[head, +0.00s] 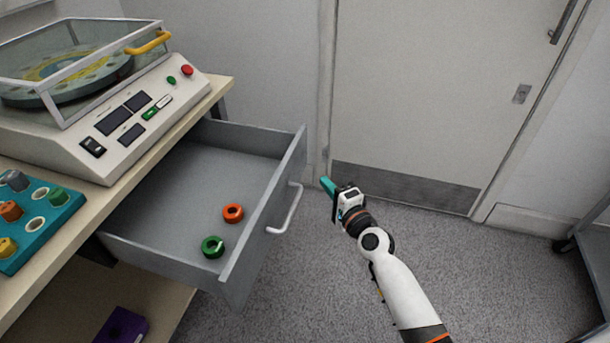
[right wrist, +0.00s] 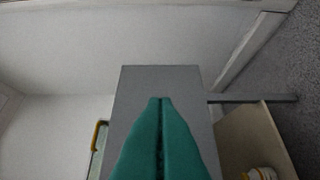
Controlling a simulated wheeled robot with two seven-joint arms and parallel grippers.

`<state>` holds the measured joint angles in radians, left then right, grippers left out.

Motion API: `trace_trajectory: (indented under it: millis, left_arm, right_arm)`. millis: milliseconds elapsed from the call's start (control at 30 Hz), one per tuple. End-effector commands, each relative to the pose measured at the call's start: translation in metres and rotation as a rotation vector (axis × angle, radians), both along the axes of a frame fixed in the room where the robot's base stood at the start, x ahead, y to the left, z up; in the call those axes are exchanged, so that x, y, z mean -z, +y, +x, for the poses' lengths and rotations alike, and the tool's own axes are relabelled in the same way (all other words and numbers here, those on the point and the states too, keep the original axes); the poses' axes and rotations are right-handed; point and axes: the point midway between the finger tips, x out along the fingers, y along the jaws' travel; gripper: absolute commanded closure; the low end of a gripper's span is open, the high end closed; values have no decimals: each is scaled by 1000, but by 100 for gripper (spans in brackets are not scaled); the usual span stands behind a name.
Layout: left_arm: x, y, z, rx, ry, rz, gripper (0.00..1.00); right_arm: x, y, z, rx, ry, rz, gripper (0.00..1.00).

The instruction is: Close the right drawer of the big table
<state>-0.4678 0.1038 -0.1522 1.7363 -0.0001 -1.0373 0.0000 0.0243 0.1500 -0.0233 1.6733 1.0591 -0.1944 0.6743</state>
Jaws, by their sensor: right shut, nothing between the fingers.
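The grey drawer (head: 170,200) of the big table (head: 222,88) is pulled far out in the head view. Its front panel carries a light bar handle (head: 287,210) on the outer face. An orange ring (head: 233,212) and a green ring (head: 213,246) lie on the drawer's floor. My right gripper (head: 326,184) has teal fingers and is shut and empty. In the head view it appears just right of the drawer front, apart from the handle. In the right wrist view the shut fingers (right wrist: 160,130) overlap a grey panel (right wrist: 150,85). My left gripper is out of view.
A calibration machine (head: 130,120) with a glass lid and yellow handle stands on the table. A teal tray (head: 70,208) with coloured pieces sits at the left. A purple item (head: 121,326) is on the lower shelf. A door (head: 430,90) stands behind; carpet is clear right of the drawer.

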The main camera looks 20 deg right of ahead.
Motion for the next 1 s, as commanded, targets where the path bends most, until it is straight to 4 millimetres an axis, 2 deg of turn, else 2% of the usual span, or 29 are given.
trace_trajectory:
  millis: [33,167,300,500,1000]
  left_arm:
    - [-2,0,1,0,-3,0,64]
    - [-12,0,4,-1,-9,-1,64]
    - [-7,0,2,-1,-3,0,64]
    - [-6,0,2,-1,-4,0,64]
    - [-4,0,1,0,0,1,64]
  right_arm:
    - [-1,3,13,0,-3,3,100]
    - [0,7,38,0,-1,0,100]
    - [0,28,48,-1,1,3,100]
    - [0,39,55,0,1,-1,100]
    - [2,40,59,0,1,-2,100]
